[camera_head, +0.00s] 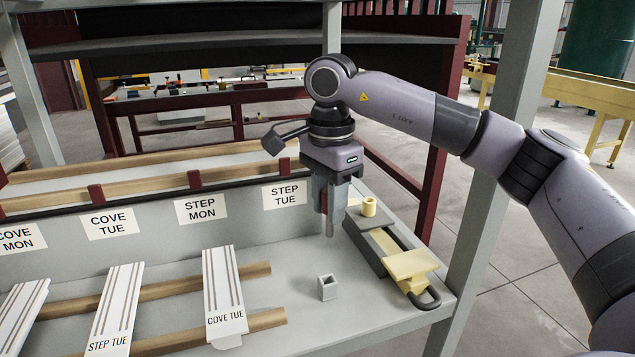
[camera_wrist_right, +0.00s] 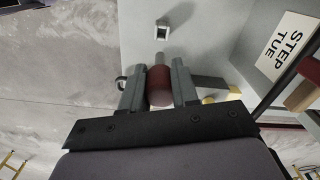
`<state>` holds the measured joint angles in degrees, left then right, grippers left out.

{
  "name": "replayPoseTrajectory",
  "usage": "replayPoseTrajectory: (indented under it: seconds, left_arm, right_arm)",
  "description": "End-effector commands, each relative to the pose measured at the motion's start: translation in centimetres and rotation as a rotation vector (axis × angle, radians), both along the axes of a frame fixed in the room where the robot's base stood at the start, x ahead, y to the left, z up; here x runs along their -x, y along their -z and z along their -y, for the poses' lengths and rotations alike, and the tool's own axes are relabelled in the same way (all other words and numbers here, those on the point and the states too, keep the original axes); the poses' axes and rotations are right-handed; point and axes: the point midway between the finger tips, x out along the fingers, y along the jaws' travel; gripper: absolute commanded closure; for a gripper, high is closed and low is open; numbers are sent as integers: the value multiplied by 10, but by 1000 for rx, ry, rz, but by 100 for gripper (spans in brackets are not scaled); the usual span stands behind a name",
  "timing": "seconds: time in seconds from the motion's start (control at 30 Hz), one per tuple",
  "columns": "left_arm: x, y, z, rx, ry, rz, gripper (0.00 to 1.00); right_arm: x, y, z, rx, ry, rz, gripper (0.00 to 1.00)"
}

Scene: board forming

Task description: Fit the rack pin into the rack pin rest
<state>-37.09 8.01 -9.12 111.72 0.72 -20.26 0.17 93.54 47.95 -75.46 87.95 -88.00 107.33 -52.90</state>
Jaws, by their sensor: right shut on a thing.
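The rack pin (camera_wrist_right: 160,85) is a dark red cylinder with a thin grey shank, held between the two fingers of my right gripper (camera_wrist_right: 158,88) in the right wrist view. In the head view my right gripper (camera_head: 330,215) points down above the table, shut on the pin, which is mostly hidden by the fingers. The rack pin rest (camera_head: 327,288) is a small grey square socket with an open top, standing on the table nearer the front than the gripper. It also shows in the right wrist view (camera_wrist_right: 162,31), beyond the pin's tip and apart from it. My left gripper is not in view.
Labelled white boards (camera_head: 222,290) lie on wooden rails to the left. A labelled back ledge (camera_head: 240,206) runs behind. Bare table surrounds the rest.

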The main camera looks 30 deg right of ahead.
Motion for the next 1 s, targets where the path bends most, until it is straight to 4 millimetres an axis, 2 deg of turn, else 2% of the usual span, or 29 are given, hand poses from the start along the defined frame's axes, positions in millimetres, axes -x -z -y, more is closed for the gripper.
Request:
replayPoseTrajectory:
  seconds: [0.1, 0.53, 1.0]
  left_arm:
    - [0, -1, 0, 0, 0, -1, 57]
    - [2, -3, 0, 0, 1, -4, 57]
    - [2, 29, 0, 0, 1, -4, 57]
  right_arm:
    - [-1, -7, 2, -1, 35, -1, 100]
    - [-1, -9, -1, 3, 34, 4, 100]
    - [-1, 38, 0, 2, 36, 2, 100]
